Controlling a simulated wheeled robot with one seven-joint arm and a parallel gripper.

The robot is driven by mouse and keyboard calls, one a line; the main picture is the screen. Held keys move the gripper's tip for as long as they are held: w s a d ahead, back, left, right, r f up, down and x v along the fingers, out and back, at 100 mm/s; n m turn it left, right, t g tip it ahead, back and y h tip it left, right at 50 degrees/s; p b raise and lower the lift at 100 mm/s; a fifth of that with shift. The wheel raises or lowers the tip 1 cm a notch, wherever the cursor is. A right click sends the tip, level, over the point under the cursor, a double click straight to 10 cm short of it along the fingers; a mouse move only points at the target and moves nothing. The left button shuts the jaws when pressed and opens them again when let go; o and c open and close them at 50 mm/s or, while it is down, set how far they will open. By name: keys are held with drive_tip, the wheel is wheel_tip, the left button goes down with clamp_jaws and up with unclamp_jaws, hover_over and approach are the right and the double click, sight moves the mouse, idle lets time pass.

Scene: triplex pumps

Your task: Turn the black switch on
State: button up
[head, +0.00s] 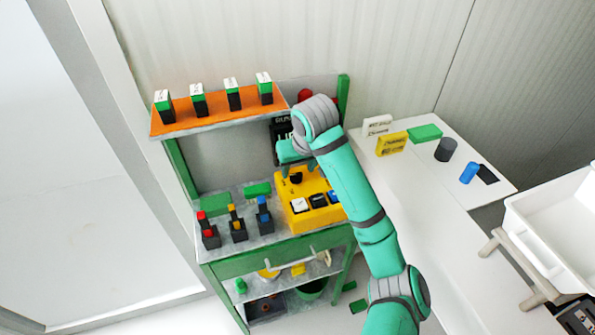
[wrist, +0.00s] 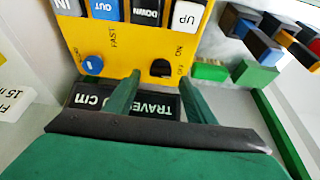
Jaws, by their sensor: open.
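The black switch (wrist: 160,68) is a round knob on the yellow control box (wrist: 115,40), between the ON and OFF labels, in the wrist view. It also shows in the head view (head: 296,178), at the box's back left. My gripper (wrist: 160,80) is open and empty. Its two green fingers point at the box, one on each side of the switch in the picture; I cannot tell whether they touch it. In the head view my gripper (head: 298,169) is at the back of the box, close to the switch.
A blue knob (wrist: 91,66) sits beside the black switch on the box, near one finger. Several push buttons line the box's other edge. Joystick-like levers (head: 238,225) stand left of the box; an orange shelf (head: 215,118) is above.

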sight(296, 173)
drive_tip(key=shift+x, duration=1.4)
drive_tip(key=shift+a, duration=0.1)
drive_tip(key=c, duration=1)
drive_tip(key=shift+c, duration=0.2)
drive_tip(key=shift+w+n, duration=0.1)
drive_tip(key=shift+n, duration=0.2)
drive_tip(key=n, duration=0.2)
drive_tip(key=n+g+y, duration=0.1)
drive_tip(key=n, duration=0.1)
drive_tip(key=n+y, duration=0.1)
drive_tip(key=n, duration=0.1)
drive_tip(key=shift+w+d, duration=0.2)
drive_tip(key=shift+d, duration=0.05)
drive_tip(key=n+g, duration=0.1)
drive_tip(key=n, duration=0.1)
drive_tip(key=n+g+y, duration=0.1)
drive_tip(key=n, duration=0.2)
drive_tip(key=shift+w+r, duration=0.15)
drive_tip(key=shift+n, duration=0.3)
